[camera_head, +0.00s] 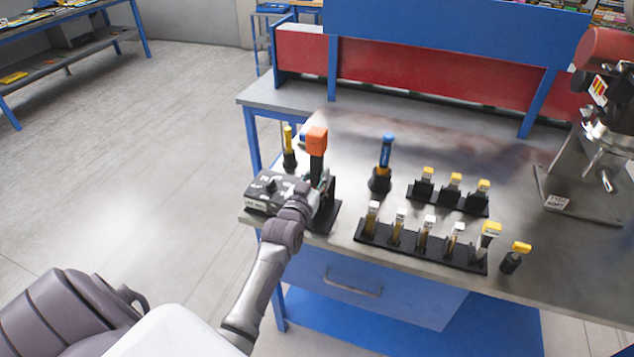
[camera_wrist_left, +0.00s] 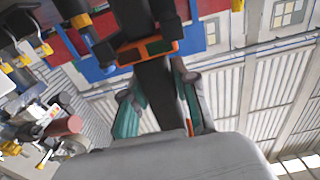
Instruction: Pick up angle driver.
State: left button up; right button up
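An orange-topped black tool (camera_head: 317,140), which looks like the angle driver, stands upright in a black stand at the left end of the workbench. My left gripper (camera_head: 322,190) is at its lower body, in front of it. In the left wrist view, the tool's dark body (camera_wrist_left: 155,92) with an orange-rimmed part lies between the two teal-padded fingers of my left gripper (camera_wrist_left: 160,100). The fingers sit close on both sides of it; whether they press on it cannot be told. My right gripper is not in view.
A black box (camera_head: 262,192) sits left of the tool. A blue-handled tool (camera_head: 386,152) and a yellow-topped one (camera_head: 288,140) stand nearby. A red-and-metal machine (camera_head: 607,110) stands at the right. Bare bench lies behind the racks.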

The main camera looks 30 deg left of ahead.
aim_at(314, 167)
pick_arm(q)
grip_shut()
jog(key=shift+r, duration=0.25)
jog(key=shift+w, duration=0.1)
jog(key=shift+r+b, duration=0.5)
jog(key=shift+r, duration=1.1)
jog(key=b+v, duration=0.4)
jog(key=v, duration=1.4)
jog(key=shift+a, duration=0.15)
